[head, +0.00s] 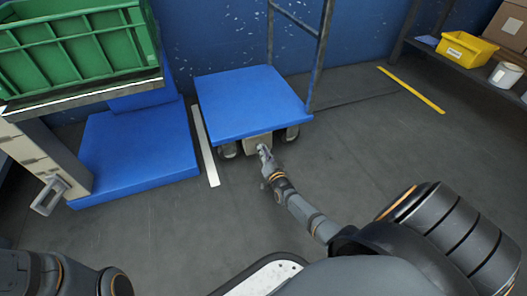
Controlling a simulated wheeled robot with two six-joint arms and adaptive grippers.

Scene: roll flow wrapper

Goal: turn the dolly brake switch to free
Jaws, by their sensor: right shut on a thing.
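The dolly (250,98) stands on the floor against the blue wall, with a blue deck, dark wheels and a metal push frame at its back right. A small beige brake housing (254,143) sits under its front edge. My right gripper (264,153) reaches up to this housing and is shut on the brake switch there. The fingers hide the switch, so which way it is turned does not show. Only dark links of my left arm show at the bottom left; the left gripper is out of view.
A green crate (80,45) rests on a stand at the upper left, above a blue platform (135,155). A white floor strip (206,147) lies left of the dolly. A shelf at the right holds a yellow bin (466,49) and a white tub (505,75). Floor right of the dolly is clear.

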